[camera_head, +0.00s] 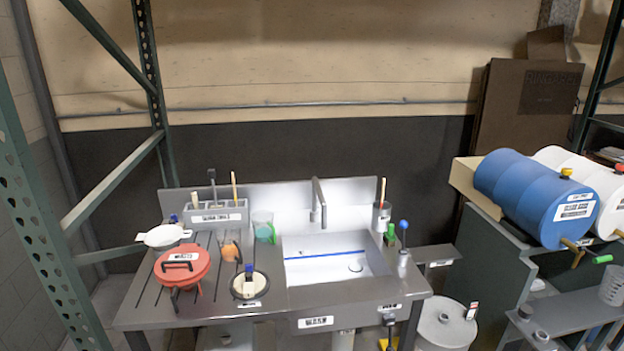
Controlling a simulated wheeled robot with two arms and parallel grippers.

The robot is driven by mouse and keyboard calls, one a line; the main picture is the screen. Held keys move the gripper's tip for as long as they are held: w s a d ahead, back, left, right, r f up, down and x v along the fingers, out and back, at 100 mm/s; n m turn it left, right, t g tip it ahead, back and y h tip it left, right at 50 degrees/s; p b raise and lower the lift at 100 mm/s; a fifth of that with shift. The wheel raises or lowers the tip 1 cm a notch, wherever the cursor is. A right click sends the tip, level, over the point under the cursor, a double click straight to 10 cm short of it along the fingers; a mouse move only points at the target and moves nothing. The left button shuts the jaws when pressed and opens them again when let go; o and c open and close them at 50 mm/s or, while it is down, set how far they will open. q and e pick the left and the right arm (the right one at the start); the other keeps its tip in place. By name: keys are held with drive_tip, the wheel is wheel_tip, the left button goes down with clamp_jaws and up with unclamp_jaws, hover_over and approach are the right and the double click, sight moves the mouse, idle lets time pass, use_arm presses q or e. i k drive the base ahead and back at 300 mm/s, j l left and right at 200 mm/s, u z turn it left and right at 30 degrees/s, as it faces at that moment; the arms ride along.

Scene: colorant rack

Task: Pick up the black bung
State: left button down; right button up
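I cannot pick out the black bung for certain. Two small dark grey round pieces lie on the low grey shelf at the lower right: one dark piece (526,311) and a second dark piece (541,336) nearer the front edge. They are too small to tell what they are. A blue drum (525,190) lies on its side above them, with a yellow cap (566,173) on top and a brass tap (573,252) at its front end. Neither of my grippers shows in the head view.
A steel sink bench (280,298) stands in the middle, with a red-lidded pot (182,265), a white funnel (163,236) and a grey caddy (216,217). A white drum (607,190) lies behind the blue one. A green rack post (40,230) stands at the left.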

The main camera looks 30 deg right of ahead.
sight(525, 311)
drive_tip(key=z, duration=2.25)
